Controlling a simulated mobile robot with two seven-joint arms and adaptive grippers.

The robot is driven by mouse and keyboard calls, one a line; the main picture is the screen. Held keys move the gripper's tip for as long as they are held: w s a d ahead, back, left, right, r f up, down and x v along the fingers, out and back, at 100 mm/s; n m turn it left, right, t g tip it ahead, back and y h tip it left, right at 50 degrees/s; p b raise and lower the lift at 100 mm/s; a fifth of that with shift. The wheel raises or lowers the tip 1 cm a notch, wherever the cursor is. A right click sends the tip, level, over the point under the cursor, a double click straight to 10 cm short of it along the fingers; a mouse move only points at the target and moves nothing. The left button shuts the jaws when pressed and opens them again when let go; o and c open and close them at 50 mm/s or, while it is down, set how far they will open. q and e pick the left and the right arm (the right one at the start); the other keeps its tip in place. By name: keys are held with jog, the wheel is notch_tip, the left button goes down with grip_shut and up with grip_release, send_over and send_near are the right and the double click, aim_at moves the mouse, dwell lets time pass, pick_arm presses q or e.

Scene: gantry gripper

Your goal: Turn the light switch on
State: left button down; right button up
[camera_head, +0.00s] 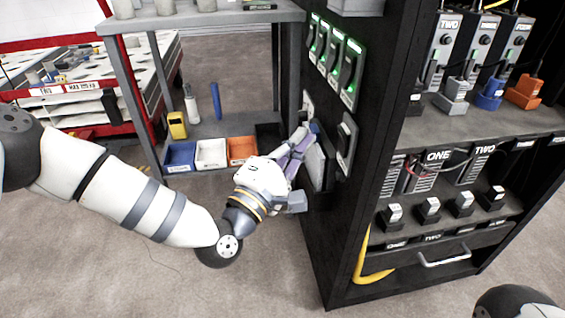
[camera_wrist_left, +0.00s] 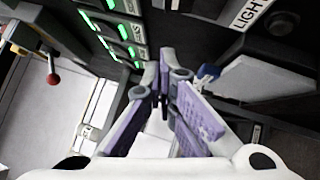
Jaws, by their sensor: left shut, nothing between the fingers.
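A white LIGHT label (camera_wrist_left: 250,10) shows at the top of the left wrist view, next to a dark round knob (camera_wrist_left: 283,22). Below them a pale grey box (camera_wrist_left: 265,78) stands out from the black panel, with a small blue part (camera_wrist_left: 207,72) at its edge. The box also shows in the head view (camera_head: 316,165), partly hidden by my gripper. Which part is the light switch itself, I cannot tell for sure. My left gripper (camera_head: 302,137) is shut and empty close to the cabinet side, beside the box; contact is unclear. Its purple-padded fingers show in the wrist view (camera_wrist_left: 162,80).
The black cabinet (camera_head: 345,235) carries several green-lit switches (camera_head: 337,58) above my gripper. A grey shelf table (camera_head: 215,127) with blue, white and orange bins stands behind my left arm. A yellow handle (camera_head: 362,262) sticks out at the cabinet's lower corner. The floor in front is clear.

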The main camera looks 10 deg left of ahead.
aim_at(342, 141)
pick_arm(q)
jog(key=shift+w+d+r, duration=0.15)
jog(key=shift+d+r, duration=0.05)
jog(key=shift+d, duration=0.4)
jog(key=shift+w+d+r, duration=0.2)
jog(key=shift+d, duration=0.35)
jog(key=shift+w+d+r, duration=0.15)
jog(key=shift+d+r, duration=0.05)
jog(key=shift+d, duration=0.4)
pick_arm(e)
jog(key=shift+f, duration=0.1)
